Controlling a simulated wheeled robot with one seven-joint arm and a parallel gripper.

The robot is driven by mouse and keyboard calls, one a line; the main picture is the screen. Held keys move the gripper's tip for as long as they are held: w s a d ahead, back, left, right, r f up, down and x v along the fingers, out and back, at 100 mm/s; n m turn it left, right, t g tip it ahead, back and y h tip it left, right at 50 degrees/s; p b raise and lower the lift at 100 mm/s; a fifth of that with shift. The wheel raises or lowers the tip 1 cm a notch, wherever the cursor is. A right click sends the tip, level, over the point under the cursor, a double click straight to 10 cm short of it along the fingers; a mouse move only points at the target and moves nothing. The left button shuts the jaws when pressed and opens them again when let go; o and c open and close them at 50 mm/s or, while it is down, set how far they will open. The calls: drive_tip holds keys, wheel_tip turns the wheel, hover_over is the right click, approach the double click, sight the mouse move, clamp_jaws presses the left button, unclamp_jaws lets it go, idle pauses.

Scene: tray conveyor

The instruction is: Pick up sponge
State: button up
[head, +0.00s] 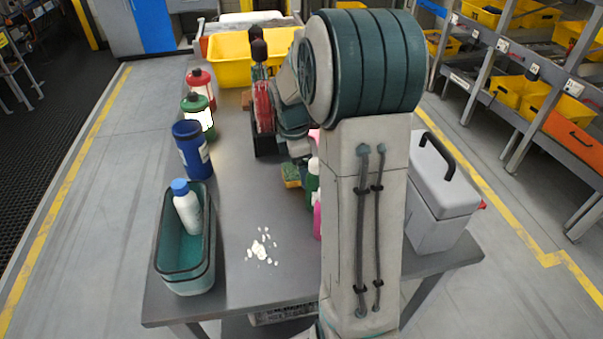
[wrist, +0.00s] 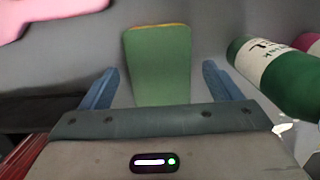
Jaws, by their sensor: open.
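The sponge (wrist: 158,60), green on its broad face with a thin yellow edge at the far end, lies on the table in the wrist view. In the head view the sponge (head: 291,174) shows as a small green and yellow block, partly hidden by my arm. My gripper (wrist: 160,72) is open, with one blue finger on each side of the sponge's near part and a gap on both sides. Nothing is held. The head view mostly hides the fingers behind my arm.
A green bottle (wrist: 275,72) with a white label is close to the right finger. A pink object (wrist: 50,12) lies at upper left. On the table are white spots (head: 262,247), a teal bin (head: 164,248) holding a white bottle (head: 188,212), and a grey case (head: 445,195).

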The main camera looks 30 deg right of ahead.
drive_tip(key=c, duration=1.1)
drive_tip(key=shift+o, duration=0.2)
drive_tip(key=shift+r, duration=0.15)
drive_tip(key=shift+r, duration=0.4)
wheel_tip(320, 180, up, 3)
drive_tip(key=shift+f, duration=0.1)
drive_tip(key=s+d+r, duration=0.5)
drive_tip(key=d+r, duration=0.2)
drive_tip(key=d, duration=0.3)
drive_tip(key=shift+s+p, duration=0.3)
drive_tip(key=shift+s, duration=0.1)
drive_tip(key=shift+o, duration=0.2)
drive_tip(key=shift+r, duration=0.15)
